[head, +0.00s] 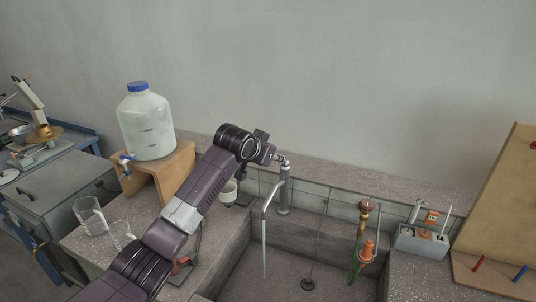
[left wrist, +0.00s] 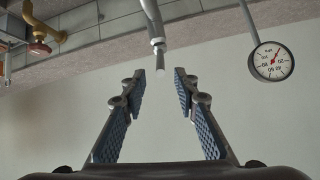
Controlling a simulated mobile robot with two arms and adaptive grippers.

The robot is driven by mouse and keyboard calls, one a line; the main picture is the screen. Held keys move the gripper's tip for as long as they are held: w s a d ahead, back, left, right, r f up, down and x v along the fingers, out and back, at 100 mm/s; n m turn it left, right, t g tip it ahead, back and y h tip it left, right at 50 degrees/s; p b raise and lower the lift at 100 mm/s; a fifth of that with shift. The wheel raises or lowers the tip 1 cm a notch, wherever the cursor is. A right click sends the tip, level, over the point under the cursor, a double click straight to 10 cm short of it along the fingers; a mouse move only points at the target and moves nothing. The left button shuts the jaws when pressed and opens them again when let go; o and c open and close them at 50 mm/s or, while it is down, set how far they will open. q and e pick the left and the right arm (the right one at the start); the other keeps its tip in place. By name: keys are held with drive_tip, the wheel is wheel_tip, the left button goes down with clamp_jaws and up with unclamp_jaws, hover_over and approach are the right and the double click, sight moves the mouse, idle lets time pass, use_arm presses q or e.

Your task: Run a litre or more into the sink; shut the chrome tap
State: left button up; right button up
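The chrome tap (head: 284,194) stands at the back edge of the sink (head: 335,250), its spout bent over the basin. A thin pale straight column (head: 264,250) hangs below the spout and looks like running water. My left gripper (head: 280,159) is at the top of the tap, and its fingers partly hide the handle there. In the left wrist view its two fingers (left wrist: 168,88) stand apart. A slim metal rod (left wrist: 154,28), seemingly part of the tap, ends between or just beyond the fingertips, without visible contact. My right gripper is not in view.
A dark drain (head: 308,284) lies in the sink floor. A brass fitting with a red top (head: 367,205) stands right of the tap. A dial gauge (left wrist: 271,61) shows in the wrist view. A water bottle (head: 147,125) and glass beakers (head: 90,215) stand left.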

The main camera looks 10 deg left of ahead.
use_arm(q)
drive_tip(key=shift+v, duration=2)
drive_tip(key=shift+c, duration=0.5)
